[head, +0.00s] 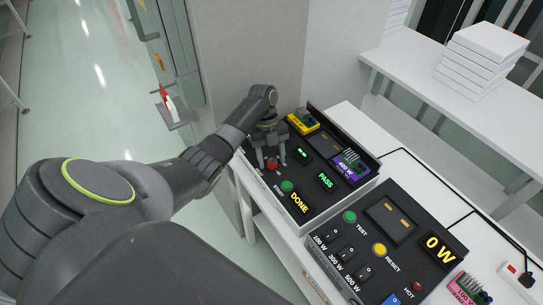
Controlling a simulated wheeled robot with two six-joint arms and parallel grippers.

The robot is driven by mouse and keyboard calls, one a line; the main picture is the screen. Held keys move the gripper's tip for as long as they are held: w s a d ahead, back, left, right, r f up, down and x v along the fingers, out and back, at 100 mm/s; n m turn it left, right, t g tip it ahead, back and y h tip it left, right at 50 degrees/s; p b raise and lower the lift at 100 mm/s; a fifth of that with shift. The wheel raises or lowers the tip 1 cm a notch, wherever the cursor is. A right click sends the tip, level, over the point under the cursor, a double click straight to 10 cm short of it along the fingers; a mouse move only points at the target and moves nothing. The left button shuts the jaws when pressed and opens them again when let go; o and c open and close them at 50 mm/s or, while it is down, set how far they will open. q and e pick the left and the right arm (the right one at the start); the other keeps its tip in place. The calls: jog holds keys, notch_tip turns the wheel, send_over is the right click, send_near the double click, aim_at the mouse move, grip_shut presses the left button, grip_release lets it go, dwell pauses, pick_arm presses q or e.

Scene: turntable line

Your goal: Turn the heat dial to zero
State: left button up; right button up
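My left gripper (271,158) points down over the left end of the left black panel (302,174). Its two fingers stand apart, with a small red round control (272,165) visible between them. I see a gap between the fingers and this control. I cannot make out a label or pointer that marks it as the heat dial. The part of the panel behind the gripper is hidden. A display on this panel reads DONE (300,203), and another reads PASS (327,180). My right gripper is not in view.
The left panel also has a green START button (287,186), a yellow block (302,121) and a purple 400 W block (351,168). White boxes (482,55) stand behind.

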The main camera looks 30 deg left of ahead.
pick_arm(q)
jog(key=c, duration=0.9)
jog(key=shift+c, duration=0.2)
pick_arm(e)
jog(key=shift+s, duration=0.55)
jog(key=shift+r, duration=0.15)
pick_arm(q)
jog(key=shift+r+n+t+h+p, duration=0.2)
jog(key=shift+n+t+h+p, duration=0.15)
jog(key=shift+n+p, duration=0.8)
jog(key=n+t+p, duration=0.1)
jog(key=n+p, duration=0.1)
jog(key=shift+s+a+n, duration=0.1)
jog(key=shift+n, duration=0.25)
jog(key=n+t+p, duration=0.1)
jog(key=n+p, duration=0.1)
jog(key=n, duration=0.1)
jog(key=shift+n+t, duration=0.25)
jog(key=shift+n, duration=0.05)
jog(key=shift+s+f+n+t+p, duration=0.1)
jog(key=shift+n+t+p, duration=0.5)
jog(key=shift+n+p, duration=0.7)
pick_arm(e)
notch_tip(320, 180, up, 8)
pick_arm(q)
jog(key=shift+n, duration=0.4)
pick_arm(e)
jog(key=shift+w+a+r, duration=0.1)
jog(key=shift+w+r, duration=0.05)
